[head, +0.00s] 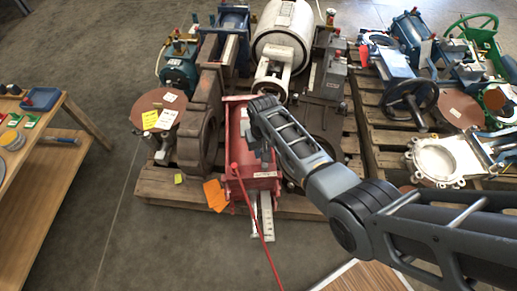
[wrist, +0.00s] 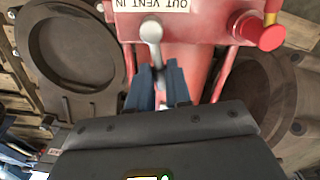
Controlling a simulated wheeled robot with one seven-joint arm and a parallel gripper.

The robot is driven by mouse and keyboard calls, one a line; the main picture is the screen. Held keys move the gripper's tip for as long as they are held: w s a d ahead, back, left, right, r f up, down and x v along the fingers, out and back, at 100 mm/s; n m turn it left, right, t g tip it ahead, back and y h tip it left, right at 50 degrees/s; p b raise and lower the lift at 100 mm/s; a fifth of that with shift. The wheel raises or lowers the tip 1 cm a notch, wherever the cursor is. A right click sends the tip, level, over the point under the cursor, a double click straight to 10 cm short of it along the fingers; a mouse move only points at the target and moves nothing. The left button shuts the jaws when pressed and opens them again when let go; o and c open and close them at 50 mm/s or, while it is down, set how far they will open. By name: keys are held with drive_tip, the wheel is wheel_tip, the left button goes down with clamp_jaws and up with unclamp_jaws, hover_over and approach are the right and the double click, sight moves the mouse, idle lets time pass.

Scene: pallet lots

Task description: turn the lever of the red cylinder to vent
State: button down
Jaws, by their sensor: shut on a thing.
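The red cylinder (head: 255,182) lies on the wooden pallet in the head view, at the middle. Its red end block (wrist: 195,27) fills the top of the wrist view. A white label (wrist: 165,5) on it reads OUT, VENT and IN, upside down in this view. The grey lever (wrist: 152,36) has a round hub just beside the label, and its arm runs down toward my gripper. My gripper (wrist: 160,72) is shut on the lever's end, with a finger on each side. In the head view my gripper (head: 263,152) is over the cylinder, and the lever is hidden.
A red knob (wrist: 268,35) on a yellow stem stands right of the lever. A dark round flange (wrist: 70,45) lies to the left. A white tank (head: 287,35) and blue valves (head: 387,70) crowd the pallets. A wooden table (head: 40,150) stands at left; floor between is clear.

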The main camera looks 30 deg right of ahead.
drive_tip(key=shift+s+d+m+p, duration=0.2)
drive_tip(key=shift+d+m+p, duration=0.2)
drive_tip(key=shift+m, duration=0.7)
drive_tip(key=c, duration=1.1)
unclamp_jaws()
drive_tip(key=shift+o, duration=0.2)
wheel_tip(320, 180, up, 8)
drive_tip(key=p, duration=0.2)
drive_tip(key=shift+p, duration=0.4)
drive_tip(key=shift+d+f, duration=0.1)
